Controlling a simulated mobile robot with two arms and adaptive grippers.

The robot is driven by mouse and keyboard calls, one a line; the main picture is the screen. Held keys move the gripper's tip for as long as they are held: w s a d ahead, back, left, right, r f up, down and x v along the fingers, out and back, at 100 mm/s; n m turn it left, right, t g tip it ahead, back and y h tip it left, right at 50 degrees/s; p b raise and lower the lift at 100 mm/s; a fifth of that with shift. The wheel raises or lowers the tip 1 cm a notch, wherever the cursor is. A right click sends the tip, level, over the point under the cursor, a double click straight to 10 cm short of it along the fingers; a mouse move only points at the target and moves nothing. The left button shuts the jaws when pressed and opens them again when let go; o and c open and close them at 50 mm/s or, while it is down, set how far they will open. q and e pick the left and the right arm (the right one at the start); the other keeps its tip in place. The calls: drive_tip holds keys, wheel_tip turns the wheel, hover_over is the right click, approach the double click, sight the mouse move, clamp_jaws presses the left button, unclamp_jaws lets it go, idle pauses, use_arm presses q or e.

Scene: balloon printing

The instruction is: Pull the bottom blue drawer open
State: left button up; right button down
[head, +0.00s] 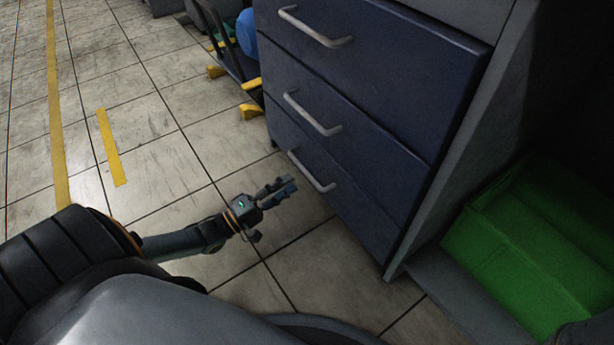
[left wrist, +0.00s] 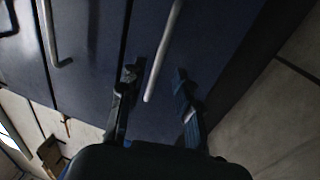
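The bottom blue drawer (head: 350,210) is the lowest of the dark blue drawer fronts in the head view, and it looks flush with the fronts above it. Its grey bar handle (head: 311,172) is on its front. My left gripper (head: 288,186) is low over the floor, just left of and close to this handle. In the left wrist view, the open fingers (left wrist: 158,88) stand on either side of the handle's lower end (left wrist: 160,65), with gaps to both. I cannot tell how far the bar reaches in depth between them.
The middle drawer handle (head: 312,113) and upper drawer handle (head: 315,28) sit above. A green bin (head: 530,250) stands right of the cabinet. A cart with yellow feet (head: 250,111) is beyond the cabinet's left side. The tiled floor (head: 170,160) on the left is clear.

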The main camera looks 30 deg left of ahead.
sight(306, 172)
use_arm(q)
drive_tip(key=b+x, duration=0.2)
drive_tip(key=x, duration=0.4)
drive_tip(key=shift+w+d+b, duration=0.2)
drive_tip(key=shift+w+b, duration=0.1)
clamp_jaws()
